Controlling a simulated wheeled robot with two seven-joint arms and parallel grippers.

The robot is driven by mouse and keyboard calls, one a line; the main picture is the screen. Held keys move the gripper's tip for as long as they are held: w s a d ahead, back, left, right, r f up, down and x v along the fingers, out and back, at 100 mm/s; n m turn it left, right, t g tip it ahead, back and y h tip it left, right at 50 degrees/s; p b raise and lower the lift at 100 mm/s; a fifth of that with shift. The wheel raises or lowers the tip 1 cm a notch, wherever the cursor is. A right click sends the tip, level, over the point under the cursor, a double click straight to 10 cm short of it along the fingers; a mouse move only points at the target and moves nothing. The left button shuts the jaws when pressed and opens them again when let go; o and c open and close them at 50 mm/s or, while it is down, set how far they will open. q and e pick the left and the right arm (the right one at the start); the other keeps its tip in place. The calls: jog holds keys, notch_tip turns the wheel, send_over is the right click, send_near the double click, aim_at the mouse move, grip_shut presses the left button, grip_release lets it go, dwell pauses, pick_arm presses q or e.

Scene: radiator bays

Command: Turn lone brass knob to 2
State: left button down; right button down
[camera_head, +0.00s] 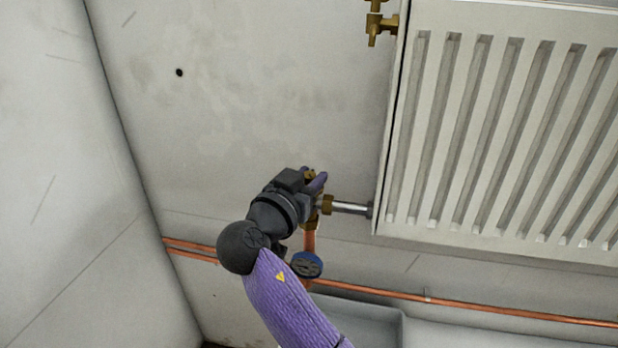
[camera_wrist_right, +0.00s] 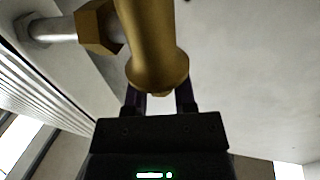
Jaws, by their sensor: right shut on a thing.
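My right gripper (camera_head: 316,180) comes up from below and is shut on the brass knob (camera_head: 308,171) of the valve at the radiator's lower left corner. Only a little of the knob shows between the purple fingers, and its marks are hidden. In the right wrist view the brass valve body (camera_wrist_right: 152,45) stands in front of the fingers (camera_wrist_right: 160,97) and hides what lies between them. I cannot read which number the knob points to. My left gripper is not in view.
A white ribbed radiator (camera_head: 500,120) fills the upper right, with another brass fitting (camera_head: 376,28) at its top left. A steel tail (camera_head: 350,207) joins the valve to it. A blue-rimmed round part (camera_head: 306,264) sits below the gripper. Copper pipes (camera_head: 460,304) run along the wall.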

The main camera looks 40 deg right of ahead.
jog(key=shift+s+r+n+t+y+p, duration=0.15)
jog(key=shift+n+t+y+p, duration=0.75)
jog(key=shift+t, duration=0.5)
jog(key=shift+n+t+y+p, duration=0.8)
jog(key=shift+n+t, duration=0.2)
jog(key=shift+t, duration=0.1)
jog(key=n+t+y+p, duration=0.2)
jog(key=n+y+p, duration=0.1)
jog(key=y, duration=0.1)
jog(key=n+t+y+p, duration=0.2)
jog(key=n+y+p, duration=0.1)
jog(key=y+p, duration=0.1)
jog(key=shift+t+y, duration=0.4)
jog(key=shift+n+y+p, duration=0.5)
jog(key=shift+n+y, duration=0.1)
pick_arm(q)
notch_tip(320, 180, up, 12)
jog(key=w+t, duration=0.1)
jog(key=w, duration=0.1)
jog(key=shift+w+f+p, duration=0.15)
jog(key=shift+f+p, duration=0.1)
jog(key=shift+p, duration=0.1)
pick_arm(e)
jog(key=shift+n+y, duration=0.4)
jog(key=shift+y, duration=0.2)
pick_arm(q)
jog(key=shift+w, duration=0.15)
pick_arm(e)
jog(key=shift+f, duration=0.2)
